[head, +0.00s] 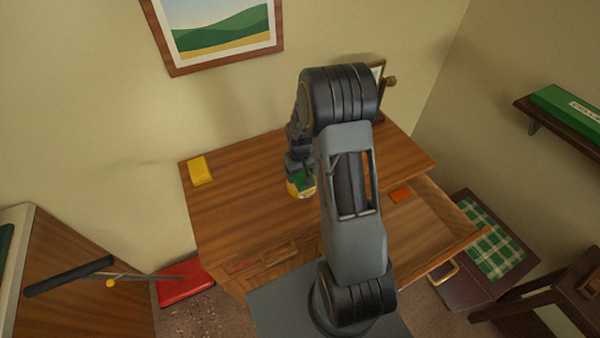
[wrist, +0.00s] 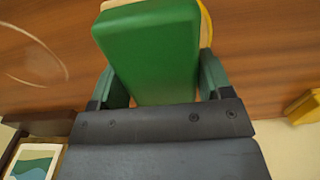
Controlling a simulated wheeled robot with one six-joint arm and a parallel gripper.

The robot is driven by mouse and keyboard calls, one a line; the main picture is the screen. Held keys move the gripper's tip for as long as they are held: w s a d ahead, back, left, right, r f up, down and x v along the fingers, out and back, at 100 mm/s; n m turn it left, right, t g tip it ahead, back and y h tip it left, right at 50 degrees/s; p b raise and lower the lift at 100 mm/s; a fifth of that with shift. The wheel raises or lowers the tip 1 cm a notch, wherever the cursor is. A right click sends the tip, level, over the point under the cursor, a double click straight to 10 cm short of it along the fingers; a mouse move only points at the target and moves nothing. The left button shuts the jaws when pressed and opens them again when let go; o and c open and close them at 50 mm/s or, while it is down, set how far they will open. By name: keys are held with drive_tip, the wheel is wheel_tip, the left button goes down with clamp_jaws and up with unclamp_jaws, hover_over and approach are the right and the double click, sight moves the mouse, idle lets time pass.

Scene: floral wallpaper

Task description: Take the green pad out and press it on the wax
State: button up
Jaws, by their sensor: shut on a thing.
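The green pad (wrist: 150,55) is a block with a pale layer along its far edge, held between the two fingers of my gripper (wrist: 158,85). In the head view the green pad (head: 302,180) shows at the end of my gripper (head: 300,176), over the desk top. A yellow, rounded thing (head: 299,191), perhaps the wax, shows directly below the pad. Its yellow edge (wrist: 207,25) also shows behind the pad in the wrist view. The pad hides most of it, and I cannot tell whether they touch.
A yellow block (head: 200,170) lies on the desk (head: 235,205) at the back left. The right drawer (head: 430,225) is open with an orange block (head: 400,195) inside. A faint pale ring (wrist: 35,50) marks the wood. A small frame (head: 378,68) stands at the back.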

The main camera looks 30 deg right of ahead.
drive_tip(key=shift+r+p, duration=2.35)
drive_tip(key=shift+r, duration=1.15)
drive_tip(key=shift+f, duration=0.1)
